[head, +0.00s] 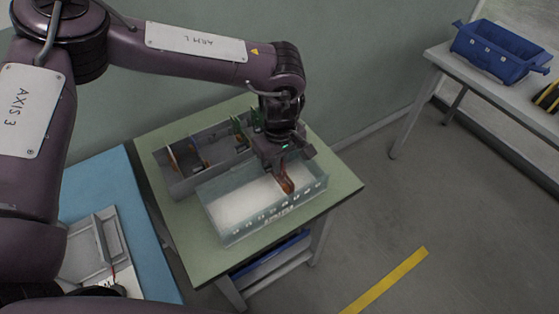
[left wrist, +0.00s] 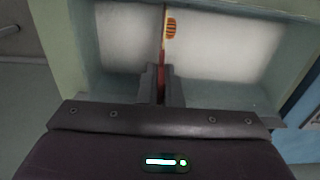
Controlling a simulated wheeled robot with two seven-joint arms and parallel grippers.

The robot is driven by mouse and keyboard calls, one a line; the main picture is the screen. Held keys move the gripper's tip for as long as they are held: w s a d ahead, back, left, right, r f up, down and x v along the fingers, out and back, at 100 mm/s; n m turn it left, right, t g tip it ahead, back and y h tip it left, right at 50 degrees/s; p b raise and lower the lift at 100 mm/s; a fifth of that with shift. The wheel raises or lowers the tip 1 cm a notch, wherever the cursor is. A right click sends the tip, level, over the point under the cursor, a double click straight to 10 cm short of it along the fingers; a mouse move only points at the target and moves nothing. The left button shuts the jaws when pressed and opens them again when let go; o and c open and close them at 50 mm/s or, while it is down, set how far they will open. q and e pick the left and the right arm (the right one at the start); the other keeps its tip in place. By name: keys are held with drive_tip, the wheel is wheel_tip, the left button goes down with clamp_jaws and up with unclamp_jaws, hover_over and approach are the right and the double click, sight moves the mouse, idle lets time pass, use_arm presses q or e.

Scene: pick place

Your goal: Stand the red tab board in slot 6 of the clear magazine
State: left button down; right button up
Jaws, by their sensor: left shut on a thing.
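The clear magazine (head: 243,226) stands on the green-topped table, a see-through box with a pale floor and a row of markings along its front wall. My left gripper (head: 284,178) is over its right part, pointing down, shut on the red tab board (head: 289,187). In the left wrist view the board (left wrist: 164,50) shows edge-on between the fingers (left wrist: 161,85), with a striped orange part on its side. The magazine (left wrist: 270,88) spreads out beyond it. The board's lower edge and which slot it is over cannot be made out. My right gripper is not in view.
A grey divided bin (head: 190,186) with several boards standing in it is right behind the magazine. A blue-topped surface (head: 85,195) with a grey tray is at the left. A blue crate (head: 497,50) sits on a bench at the upper right.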

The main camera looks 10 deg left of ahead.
use_arm(q)
drive_tip(key=c, duration=1.1)
unclamp_jaws()
drive_tip(key=shift+r, duration=0.1)
drive_tip(key=shift+r+p, duration=1.2)
drive_tip(key=shift+r, duration=0.2)
drive_tip(key=shift+r+p, duration=2.3)
drive_tip(key=shift+r, duration=0.75)
drive_tip(key=shift+f, duration=0.1)
